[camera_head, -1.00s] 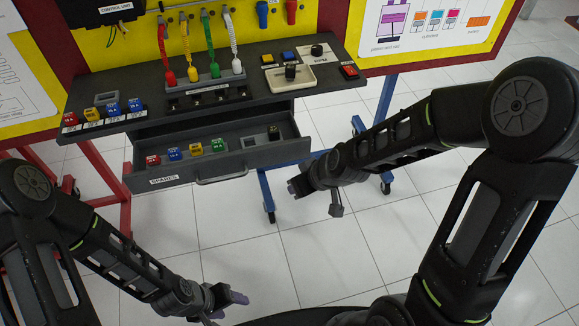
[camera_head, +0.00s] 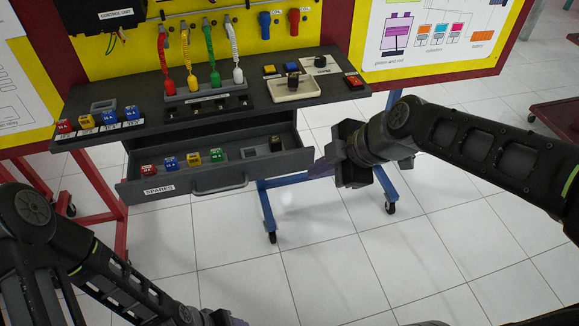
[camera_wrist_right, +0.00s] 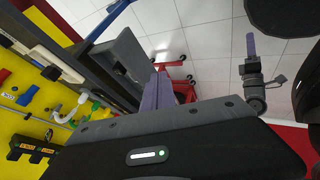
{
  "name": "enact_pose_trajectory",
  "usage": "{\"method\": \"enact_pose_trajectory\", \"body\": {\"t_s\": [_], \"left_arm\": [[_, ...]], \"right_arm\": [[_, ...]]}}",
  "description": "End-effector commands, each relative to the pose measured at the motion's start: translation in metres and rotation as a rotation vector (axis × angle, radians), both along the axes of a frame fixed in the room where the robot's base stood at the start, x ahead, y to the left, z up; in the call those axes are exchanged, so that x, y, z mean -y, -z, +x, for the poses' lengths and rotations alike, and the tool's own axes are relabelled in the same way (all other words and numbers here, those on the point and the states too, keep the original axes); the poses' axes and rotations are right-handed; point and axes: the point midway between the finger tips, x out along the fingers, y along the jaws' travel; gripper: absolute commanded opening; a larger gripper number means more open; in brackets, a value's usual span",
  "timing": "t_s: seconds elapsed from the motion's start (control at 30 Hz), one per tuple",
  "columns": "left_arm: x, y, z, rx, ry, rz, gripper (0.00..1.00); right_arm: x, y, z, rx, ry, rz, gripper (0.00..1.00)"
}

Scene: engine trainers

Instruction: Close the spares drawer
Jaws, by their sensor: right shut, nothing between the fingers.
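The spares drawer (camera_head: 170,191) is pulled out under the dark bench top, its front labelled SPARES and carrying a grey handle (camera_head: 220,188). Red, blue, yellow and green blocks, a grey piece and a black piece stand inside it. My right gripper (camera_head: 318,169) is shut and empty, just right of the drawer's right front corner; the picture does not settle whether it touches. Its purple fingers (camera_wrist_right: 157,92) also show in the right wrist view, beside the grey drawer (camera_wrist_right: 118,58). My left gripper (camera_head: 226,318) is low at the bottom edge, away from the drawer, its jaws unclear.
The bench top (camera_head: 140,95) carries labelled coloured blocks at left, corded plugs in the middle, and a knob unit (camera_head: 293,88) at right. A blue leg with casters (camera_head: 265,205) stands below the right gripper. The tiled floor (camera_head: 340,260) in front is clear.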

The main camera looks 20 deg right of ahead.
Motion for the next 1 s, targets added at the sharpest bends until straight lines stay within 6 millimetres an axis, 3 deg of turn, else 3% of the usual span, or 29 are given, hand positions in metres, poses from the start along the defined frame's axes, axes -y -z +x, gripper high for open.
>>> {"method": "enact_pose_trajectory", "body": {"t_s": [0.27, 0.6, 0.8, 1.0], "left_arm": [[0.0, -0.001, 0.0, 0.0, 0.0, 0.0, 0.61], [0.0, -0.004, 0.0, 0.0, 0.0, 0.0, 0.61], [0.0, -0.017, 0.0, 0.0, -0.001, 0.0, 0.61], [0.0, -0.019, 0.0, 0.0, -0.001, 0.0, 0.61]], "right_arm": [[-0.012, 0.025, 0.013, -0.005, -0.001, 0.001, 0.0], [-0.037, 0.079, 0.045, -0.007, 0.0, 0.001, 0.0], [-0.037, 0.077, 0.074, -0.003, 0.001, 0.001, 0.0], [-0.037, 0.078, 0.086, -0.001, 0.002, 0.001, 0.0]]}}
